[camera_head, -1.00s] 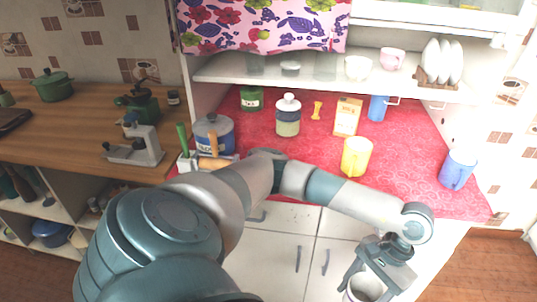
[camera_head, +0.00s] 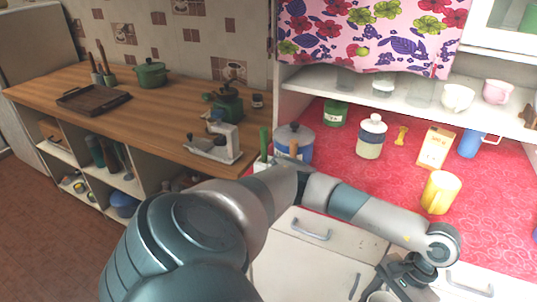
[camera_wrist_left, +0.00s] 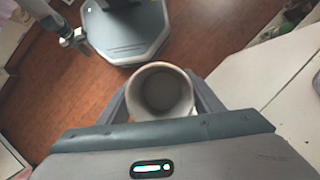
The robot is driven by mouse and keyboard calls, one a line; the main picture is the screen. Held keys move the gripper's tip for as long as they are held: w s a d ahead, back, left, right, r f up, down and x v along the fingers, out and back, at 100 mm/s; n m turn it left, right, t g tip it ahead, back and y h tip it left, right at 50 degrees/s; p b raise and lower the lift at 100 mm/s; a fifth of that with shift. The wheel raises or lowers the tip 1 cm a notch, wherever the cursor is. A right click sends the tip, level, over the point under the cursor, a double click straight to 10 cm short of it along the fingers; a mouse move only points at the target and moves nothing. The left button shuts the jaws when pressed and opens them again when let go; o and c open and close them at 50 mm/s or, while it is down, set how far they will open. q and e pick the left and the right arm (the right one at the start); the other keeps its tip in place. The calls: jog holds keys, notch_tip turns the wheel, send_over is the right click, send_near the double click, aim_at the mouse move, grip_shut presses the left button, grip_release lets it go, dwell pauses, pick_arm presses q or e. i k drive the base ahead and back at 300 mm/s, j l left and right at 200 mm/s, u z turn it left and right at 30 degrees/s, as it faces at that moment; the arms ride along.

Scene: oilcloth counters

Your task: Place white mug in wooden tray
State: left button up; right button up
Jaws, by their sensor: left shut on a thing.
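The white mug (camera_wrist_left: 160,92) is held between the fingers of my left gripper (camera_wrist_left: 162,100), with its open, empty-looking mouth facing the wrist camera. In the head view the left gripper (camera_head: 392,288) is low in front of the counter, and only a bit of the mug (camera_head: 381,297) shows at the bottom edge. The dark brown wooden tray (camera_head: 93,98) lies on the wooden counter at the far left, well away from the gripper. What looks like my right gripper (camera_wrist_left: 76,38) shows small at the upper left of the wrist view; its fingers are unclear.
A green pot (camera_head: 150,75), a green grinder (camera_head: 227,103) and a white-grey scale (camera_head: 215,145) stand on the wooden counter (camera_head: 180,105). The red counter holds a blue pot (camera_head: 294,140), a yellow mug (camera_head: 440,192) and a carton (camera_head: 435,148). Bare counter lies in front of the green pot.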

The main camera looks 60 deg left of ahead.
aim_at(82, 100)
jog(key=k+j+u, duration=0.1)
jog(key=j+u, duration=0.25)
jog(key=k+j+u, duration=0.1)
jog(key=j+u, duration=0.8)
jog(key=j, duration=0.7)
jog(key=i+j+u, duration=0.2)
jog(key=j, duration=1.35)
jog(key=i+j, duration=0.1)
jog(key=j, duration=1.2)
jog(key=i+j+u, duration=0.1)
jog(key=j, duration=0.55)
